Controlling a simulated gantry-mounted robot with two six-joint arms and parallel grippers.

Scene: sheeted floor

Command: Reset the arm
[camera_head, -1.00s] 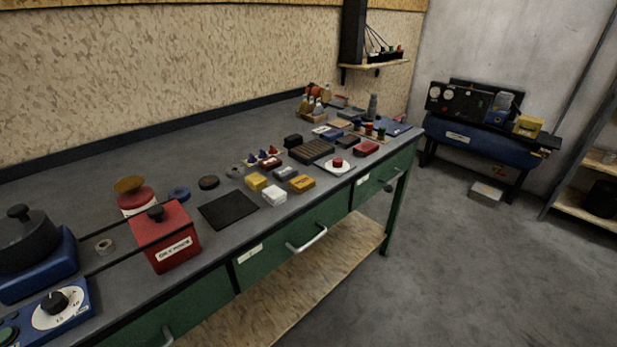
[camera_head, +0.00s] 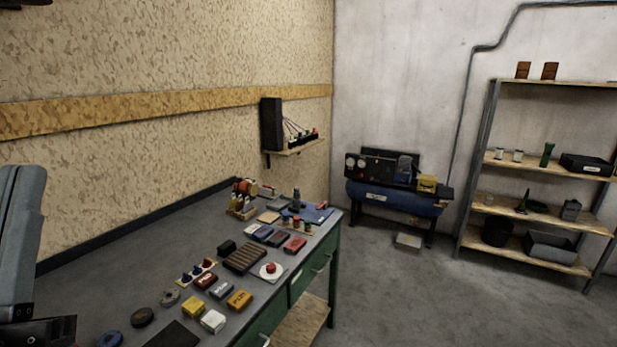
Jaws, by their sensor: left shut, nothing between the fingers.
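My left arm comes in at the lower left edge of the head view. The dark end part of it, my left gripper (camera_head: 52,330), is cut off by the picture's edge. It is shut with nothing held, in front of the near left part of the grey workbench (camera_head: 150,245). It stands apart from the small items on the bench. My right gripper is not in view.
A blue compressor (camera_head: 395,198) stands by the back wall. A shelf rack (camera_head: 540,205) stands right.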

